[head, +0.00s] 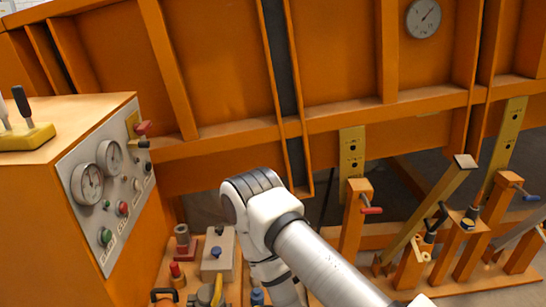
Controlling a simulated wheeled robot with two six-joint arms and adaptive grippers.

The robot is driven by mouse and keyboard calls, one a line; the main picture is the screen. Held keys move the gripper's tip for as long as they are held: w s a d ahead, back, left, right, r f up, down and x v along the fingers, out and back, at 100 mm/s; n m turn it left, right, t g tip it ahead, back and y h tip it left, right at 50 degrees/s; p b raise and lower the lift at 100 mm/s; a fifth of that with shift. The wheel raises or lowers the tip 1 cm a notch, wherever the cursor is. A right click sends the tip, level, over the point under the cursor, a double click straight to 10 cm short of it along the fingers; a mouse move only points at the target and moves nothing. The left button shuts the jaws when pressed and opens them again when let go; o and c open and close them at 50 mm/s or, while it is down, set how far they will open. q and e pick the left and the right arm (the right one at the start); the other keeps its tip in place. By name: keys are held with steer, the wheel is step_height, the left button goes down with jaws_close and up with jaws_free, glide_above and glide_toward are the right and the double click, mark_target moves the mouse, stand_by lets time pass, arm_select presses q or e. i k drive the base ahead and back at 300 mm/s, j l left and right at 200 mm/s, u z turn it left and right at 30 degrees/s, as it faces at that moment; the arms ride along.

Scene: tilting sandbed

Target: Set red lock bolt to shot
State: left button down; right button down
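The red lock bolt (371,210) has a short red handle on a metal rod, at the top of an orange post (352,228) right of centre. The handle points to the right and slightly down. A yellow strip with holes (352,152) hangs from the bed frame just behind the post. I cannot tell whether the bolt's tip sits in a hole. One of my arms comes in from the bottom right and bends downward left of the post, apart from the bolt. Its gripper is out of the picture. My other gripper is not in view either.
A blue-handled bolt (529,196) sits on a similar post at the right. A tilted prop bar (437,205) stands between. An orange console (105,170) with gauges and buttons is at left. Several small items, including a grey block (219,252), lie on a low bench.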

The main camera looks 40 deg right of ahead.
mark_target(369, 210)
steer(key=z, duration=1.9)
steer(key=i+l+z, duration=0.2)
steer(key=i, duration=0.2)
steer(key=i+l+z, duration=0.2)
steer(key=i, duration=0.25)
steer(key=j, duration=0.15)
